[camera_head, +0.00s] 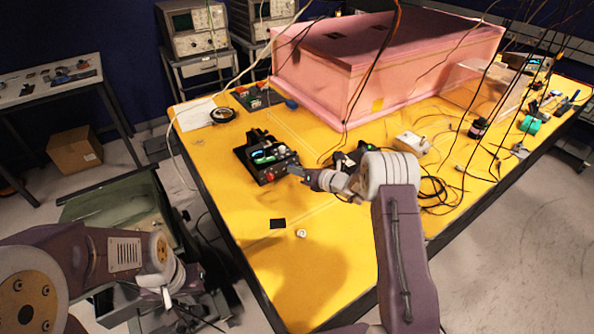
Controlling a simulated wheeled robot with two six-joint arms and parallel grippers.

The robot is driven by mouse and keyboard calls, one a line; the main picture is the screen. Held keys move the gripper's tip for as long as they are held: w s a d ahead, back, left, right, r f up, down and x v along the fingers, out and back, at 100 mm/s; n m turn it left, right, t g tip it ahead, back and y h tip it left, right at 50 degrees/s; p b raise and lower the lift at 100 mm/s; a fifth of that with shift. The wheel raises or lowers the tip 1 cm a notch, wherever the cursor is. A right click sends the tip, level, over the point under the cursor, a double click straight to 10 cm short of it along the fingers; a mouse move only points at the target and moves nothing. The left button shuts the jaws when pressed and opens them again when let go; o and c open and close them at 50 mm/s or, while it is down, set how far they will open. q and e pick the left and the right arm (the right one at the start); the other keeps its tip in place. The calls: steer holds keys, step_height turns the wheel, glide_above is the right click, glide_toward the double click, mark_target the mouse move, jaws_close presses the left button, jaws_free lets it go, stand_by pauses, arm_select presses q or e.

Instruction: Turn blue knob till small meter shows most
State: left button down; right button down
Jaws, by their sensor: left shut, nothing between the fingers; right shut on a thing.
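I cannot read the display from here. My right gripper (294,170) reaches in from the right and is shut at the box's front right corner, on what seems to be the blue knob. The fingers hide the knob, so its colour and angle do not show. My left gripper (167,297) is shut and empty, low at the left, off the table's edge and away from the box.
A large pink foam enclosure (390,62) covers the back of the yellow table (330,262). A black square (278,224) and a small white round piece (301,233) lie in front. Cables hang and lie at the right. A green bin (110,195) stands left of the table.

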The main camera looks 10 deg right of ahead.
steer(key=m+y, duration=0.2)
steer(key=m, duration=0.1)
steer(key=shift+w+d+f+b, duration=0.1)
steer(key=shift+d+f+b, duration=0.1)
steer(key=shift+b, duration=0.1)
steer(key=shift+m, duration=0.4)
steer(key=c, duration=1.3)
jaws_free()
steer(key=shift+d+y, duration=0.1)
steer(key=shift+y, duration=0.2)
steer(key=shift+o, duration=0.2)
steer(key=b+v, duration=0.1)
steer(key=v, duration=0.8)
steer(key=shift+r, duration=0.1)
